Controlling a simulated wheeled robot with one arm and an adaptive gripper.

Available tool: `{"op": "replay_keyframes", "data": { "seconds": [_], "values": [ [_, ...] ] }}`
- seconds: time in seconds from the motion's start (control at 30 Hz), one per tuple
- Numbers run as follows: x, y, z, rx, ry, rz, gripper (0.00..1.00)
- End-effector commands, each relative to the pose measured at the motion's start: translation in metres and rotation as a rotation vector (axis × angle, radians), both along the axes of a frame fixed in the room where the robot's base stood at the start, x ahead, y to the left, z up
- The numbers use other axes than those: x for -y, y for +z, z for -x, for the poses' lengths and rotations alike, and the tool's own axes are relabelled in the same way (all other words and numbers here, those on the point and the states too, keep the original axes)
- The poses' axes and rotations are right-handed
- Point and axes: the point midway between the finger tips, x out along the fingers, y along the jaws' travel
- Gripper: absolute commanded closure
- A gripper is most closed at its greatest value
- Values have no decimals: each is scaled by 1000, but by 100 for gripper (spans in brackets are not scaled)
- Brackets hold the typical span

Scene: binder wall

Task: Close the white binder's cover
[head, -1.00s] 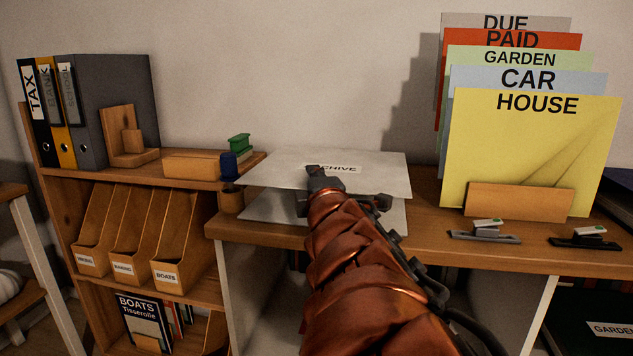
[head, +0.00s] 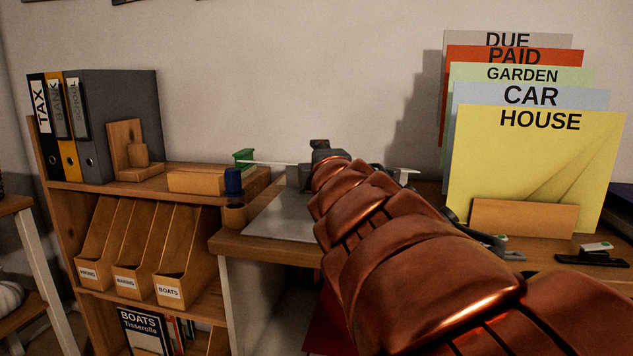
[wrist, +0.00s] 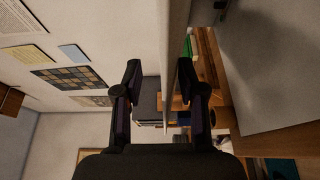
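The white binder lies on the desk, its lower part (head: 275,218) flat and partly hidden behind my arm. In the wrist view the cover (wrist: 178,40) is a thin upright plate between my two fingers, with the lower part (wrist: 270,75) to the right. My gripper (head: 320,155) is at the cover's near edge. In the wrist view my gripper (wrist: 163,90) has its fingers apart around the cover, with a gap visible on the left side.
A file holder with coloured folders (head: 540,150) stands right of the binder, hole punches (head: 592,254) before it. A pen cup (head: 234,214) and a green stapler (head: 244,157) are to the left. Shelves (head: 190,200) with binders (head: 120,125) stand further left.

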Motion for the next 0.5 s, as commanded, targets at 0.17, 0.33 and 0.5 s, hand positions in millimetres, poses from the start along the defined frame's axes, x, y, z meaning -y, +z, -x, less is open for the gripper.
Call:
{"op": "replay_keyframes", "data": {
  "seconds": [0.17, 0.33, 0.5],
  "values": [
    [-2, 21, 0, 4, 4, -3, 61],
    [0, 28, 0, 1, 1, -2, 61],
    [0, 29, 0, 2, 1, -1, 61]
  ]
}}
